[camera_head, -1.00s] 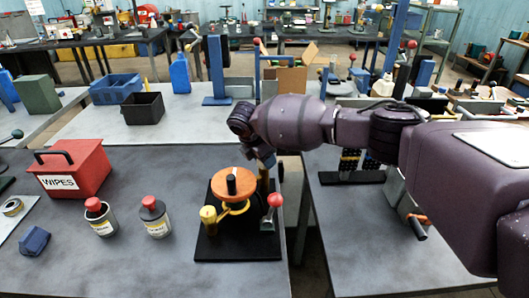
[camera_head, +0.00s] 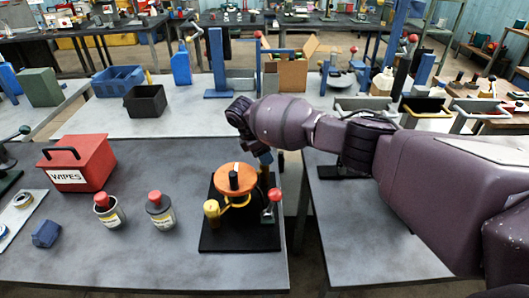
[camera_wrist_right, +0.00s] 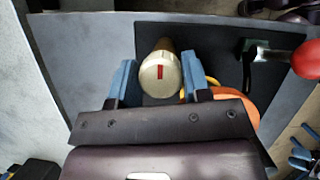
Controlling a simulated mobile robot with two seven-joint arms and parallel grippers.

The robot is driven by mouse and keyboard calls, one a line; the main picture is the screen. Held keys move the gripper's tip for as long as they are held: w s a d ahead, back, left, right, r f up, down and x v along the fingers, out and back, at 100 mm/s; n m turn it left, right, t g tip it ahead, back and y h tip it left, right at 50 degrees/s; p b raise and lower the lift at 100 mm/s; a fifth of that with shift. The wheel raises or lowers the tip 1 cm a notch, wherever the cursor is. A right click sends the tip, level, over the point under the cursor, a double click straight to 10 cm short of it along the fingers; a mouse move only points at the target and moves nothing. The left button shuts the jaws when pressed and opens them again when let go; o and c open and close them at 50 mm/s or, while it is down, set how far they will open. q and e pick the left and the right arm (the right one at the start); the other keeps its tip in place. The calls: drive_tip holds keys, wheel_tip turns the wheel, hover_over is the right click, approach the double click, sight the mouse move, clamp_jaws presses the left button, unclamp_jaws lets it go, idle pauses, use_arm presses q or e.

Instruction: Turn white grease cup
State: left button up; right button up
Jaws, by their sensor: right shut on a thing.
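The white grease cup (camera_wrist_right: 160,74) is a cream cylinder with a red mark on its end, seen in the wrist view between the blue fingers of my right gripper (camera_wrist_right: 160,82). The gripper is shut on it. In the head view my right gripper (camera_head: 265,158) reaches down at the back right of the orange-topped device (camera_head: 235,172), and the cup is mostly hidden there. A yellow cup (camera_head: 212,210) stands at the device's front left. A red-knobbed lever (camera_head: 274,194) is at its right. My left gripper is not in view.
The device stands on a black base plate (camera_head: 215,240) near the bench's right edge. To its left are two red-capped containers (camera_head: 160,212) (camera_head: 108,212), a red WIPES box (camera_head: 78,163) and a blue block (camera_head: 46,233). The bench front is clear.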

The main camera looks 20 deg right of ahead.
drive_tip(key=o, duration=0.9)
drive_tip(key=v, duration=1.1)
drive_tip(key=shift+b, duration=0.3)
drive_tip(key=shift+s+f, duration=0.1)
drive_tip(key=shift+s, duration=0.05)
